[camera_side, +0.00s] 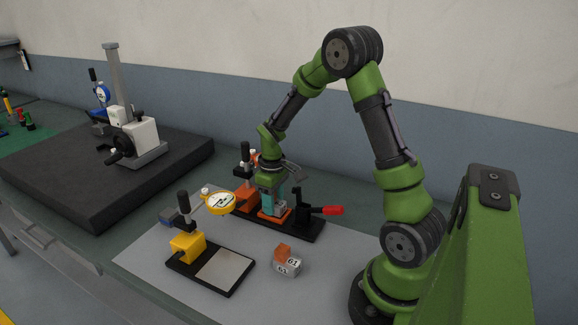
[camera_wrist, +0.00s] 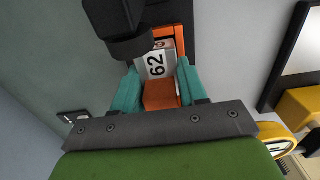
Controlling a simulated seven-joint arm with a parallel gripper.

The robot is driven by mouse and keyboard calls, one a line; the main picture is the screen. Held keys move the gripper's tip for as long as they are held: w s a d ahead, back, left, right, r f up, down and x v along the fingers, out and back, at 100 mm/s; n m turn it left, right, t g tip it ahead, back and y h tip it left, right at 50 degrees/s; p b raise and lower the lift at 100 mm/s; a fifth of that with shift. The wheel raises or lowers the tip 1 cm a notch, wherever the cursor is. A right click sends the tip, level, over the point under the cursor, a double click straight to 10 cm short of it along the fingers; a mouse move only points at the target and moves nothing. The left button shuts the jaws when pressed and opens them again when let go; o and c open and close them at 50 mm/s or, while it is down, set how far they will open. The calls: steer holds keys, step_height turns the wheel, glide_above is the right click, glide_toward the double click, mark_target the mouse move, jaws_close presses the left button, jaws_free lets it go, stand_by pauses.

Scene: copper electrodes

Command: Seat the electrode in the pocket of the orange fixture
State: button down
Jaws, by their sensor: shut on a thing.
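My gripper (camera_side: 270,204) points down over the orange fixture (camera_side: 264,215), which sits on a black base plate. In the wrist view, the teal fingers of my gripper (camera_wrist: 159,85) are shut on an electrode, with a copper-orange block (camera_wrist: 160,96) between them and a grey block marked 62 (camera_wrist: 154,65) beyond it. The orange fixture's edge (camera_wrist: 178,33) shows just past the grey block. In the side view the fingers hide the held electrode. I cannot tell whether it is inside the pocket or just above it.
A red-handled clamp (camera_side: 332,210) stands right of the fixture. A second electrode marked 61 (camera_side: 287,266) lies on the grey mat in front.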

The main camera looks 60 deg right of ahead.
steer(key=shift+f, duration=0.2)
steer(key=c, duration=0.5)
jaws_free()
step_height(320, 180, up, 17)
steer(key=shift+f, duration=0.1)
steer(key=s+a+r+m+t, duration=0.1)
steer(key=s+a+t, duration=0.1)
steer(key=s+a, duration=0.2)
steer(key=s+a+r+m+t+y, duration=0.1)
steer(key=s+a, duration=0.3)
steer(key=a, duration=0.4)
steer(key=s+a+r+m+t+y, duration=0.1)
steer(key=s+a+r+m+t, duration=0.1)
steer(key=a, duration=0.4)
steer(key=shift+s+a+r+t, duration=0.1)
steer(key=shift+s+r+t, duration=0.15)
steer(key=shift+s+t, duration=0.25)
steer(key=shift+s+a+r+t, duration=0.1)
steer(key=shift+s+r+t, duration=0.15)
steer(key=shift+s+t, duration=0.25)
